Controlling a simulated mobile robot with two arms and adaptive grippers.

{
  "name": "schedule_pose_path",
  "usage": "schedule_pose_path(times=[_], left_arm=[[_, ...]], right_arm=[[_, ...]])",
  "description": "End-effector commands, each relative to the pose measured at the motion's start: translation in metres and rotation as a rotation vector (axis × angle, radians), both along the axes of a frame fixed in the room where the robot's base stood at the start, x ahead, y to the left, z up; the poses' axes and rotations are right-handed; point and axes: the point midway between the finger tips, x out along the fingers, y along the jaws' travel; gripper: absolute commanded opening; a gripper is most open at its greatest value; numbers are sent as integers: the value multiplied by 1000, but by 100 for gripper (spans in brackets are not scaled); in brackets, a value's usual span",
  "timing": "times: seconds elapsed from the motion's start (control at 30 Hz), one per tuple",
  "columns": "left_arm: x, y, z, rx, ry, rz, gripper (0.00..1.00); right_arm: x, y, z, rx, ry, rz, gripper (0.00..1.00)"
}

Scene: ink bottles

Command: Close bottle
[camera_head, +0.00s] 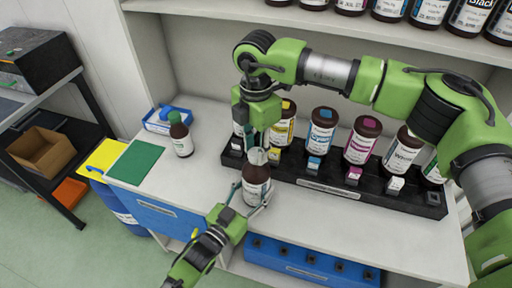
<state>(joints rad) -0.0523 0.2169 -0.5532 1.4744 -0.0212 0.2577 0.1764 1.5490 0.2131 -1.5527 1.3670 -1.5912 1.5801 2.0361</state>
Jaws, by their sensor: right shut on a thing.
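A brown bottle (256,188) with a white label stands upright near the front of the counter. My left gripper (250,196) comes from the front, with one finger on each side of the bottle; I cannot tell whether they press on it. My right gripper (259,142) points down from above and is shut on a pale cap (257,156) at the bottle's mouth. The cap looks very close to the neck; whether it touches or is seated is unclear. The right fingers partly hide the cap.
A black rack (310,178) holds several labelled bottles behind and to the right. The shelf (210,6) above holds more bottles.

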Motion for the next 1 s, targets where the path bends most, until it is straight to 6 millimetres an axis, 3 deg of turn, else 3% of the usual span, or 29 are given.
schedule_pose_path(times=[0.2,0.4,0.8,0.83,0.87,1.0], left_arm=[[0,0,-1,1,2,0,0],[0,0,-1,1,2,0,0],[0,0,-1,2,3,0,0],[0,0,-1,2,3,0,0],[0,0,-1,2,3,0,0],[0,0,-1,2,3,0,0]], right_arm=[[1,0,1,1,-3,-429,19],[1,0,0,2,-3,-694,19],[1,0,0,1,-3,-753,19],[1,0,0,1,-3,-753,35],[1,0,0,1,-3,-753,43],[1,0,0,1,-2,-752,44]])
